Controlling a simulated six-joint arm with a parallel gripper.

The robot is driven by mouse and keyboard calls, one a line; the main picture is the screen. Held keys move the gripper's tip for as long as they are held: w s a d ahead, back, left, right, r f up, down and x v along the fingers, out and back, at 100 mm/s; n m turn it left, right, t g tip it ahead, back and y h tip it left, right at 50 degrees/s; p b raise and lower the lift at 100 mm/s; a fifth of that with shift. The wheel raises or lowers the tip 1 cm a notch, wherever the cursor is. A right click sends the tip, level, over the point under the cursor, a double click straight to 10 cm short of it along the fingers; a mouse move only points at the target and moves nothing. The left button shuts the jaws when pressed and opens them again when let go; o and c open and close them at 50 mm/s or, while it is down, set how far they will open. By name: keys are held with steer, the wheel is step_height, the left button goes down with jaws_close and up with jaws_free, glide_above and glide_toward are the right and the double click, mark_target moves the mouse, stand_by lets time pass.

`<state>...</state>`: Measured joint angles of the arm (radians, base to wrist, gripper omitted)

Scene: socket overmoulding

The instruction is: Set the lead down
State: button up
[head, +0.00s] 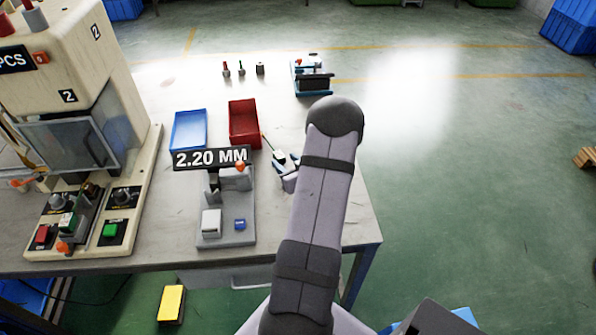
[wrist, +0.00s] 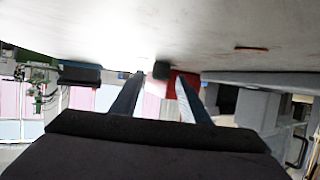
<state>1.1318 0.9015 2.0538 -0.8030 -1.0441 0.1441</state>
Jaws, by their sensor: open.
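My gripper (wrist: 158,90) is open in the wrist view, its two dark fingers apart with nothing visibly held between them. A small dark piece (wrist: 161,69) lies against the pale table surface just beyond the fingertips; I cannot tell whether it is the lead. In the head view, my arm hides much of the gripper area.
The red bin (head: 244,145) and blue bin (head: 189,148) stand left of the arm. The gauge marked 2.20 MM (head: 238,237) is at the front. Several small parts (head: 241,73) and a blue-black fixture (head: 312,90) are at the back. A machine (head: 147,165) stands left.

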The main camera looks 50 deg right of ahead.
steer(key=v, duration=0.8)
steer(key=shift+s+r+b, duration=0.1)
steer(key=shift+s+b, duration=0.15)
steer(key=shift+b, duration=0.05)
steer(key=shift+o, duration=0.6)
steer(key=shift+s+a+r, duration=0.2)
steer(key=shift+s+a, duration=0.1)
steer(key=shift+s, duration=0.15)
